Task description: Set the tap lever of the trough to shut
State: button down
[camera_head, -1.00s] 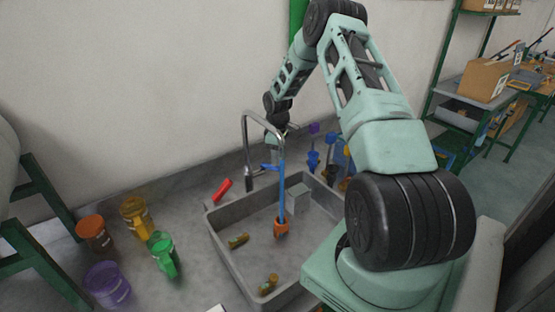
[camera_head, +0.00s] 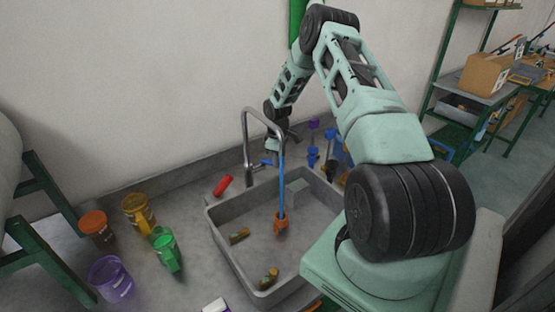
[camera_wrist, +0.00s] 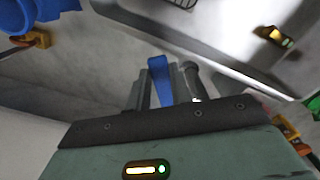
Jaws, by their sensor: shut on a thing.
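The grey trough (camera_head: 312,212) stands on the bench in the head view, with a curved metal tap (camera_head: 246,135) at its back edge. The tap's blue lever (camera_head: 266,162) is low beside the tap post; it also shows in the wrist view (camera_wrist: 160,78). My gripper (camera_wrist: 166,88) is shut on the lever, with one finger on each side of it. In the head view my gripper is partly hidden behind the tap spout. A straight blue column (camera_head: 282,185) runs from the spout to an orange object (camera_head: 281,224) in the trough.
Small yellowish pieces (camera_head: 240,236) lie in the trough. A red object (camera_head: 222,186) lies left of the tap. Blue-topped items (camera_head: 313,155) stand close on the right.

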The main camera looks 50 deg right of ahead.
jog(key=shift+a+f+b, duration=0.1)
jog(key=shift+b, duration=0.2)
jog(key=shift+s+a+m+b, duration=0.1)
jog(key=shift+a+m+b, duration=0.4)
jog(key=shift+m+b, duration=0.5)
jog(key=shift+w+a+m+b, duration=0.1)
jog(key=shift+a+m+b, duration=0.5)
jog(key=shift+m, duration=0.75)
jog(key=shift+s+a+m+b, duration=0.1)
jog(key=shift+a+m+b, duration=0.35)
jog(key=shift+m+b, duration=0.6)
jog(key=c, duration=1.2)
grip_release()
jog(key=shift+c, duration=0.2)
jog(key=shift+r, duration=0.2)
notch_tip(320, 180, up, 17)
jog(key=b, duration=0.4)
send_over(272, 163)
jog(key=s+a, duration=0.2)
jog(key=shift+w+r, duration=0.15)
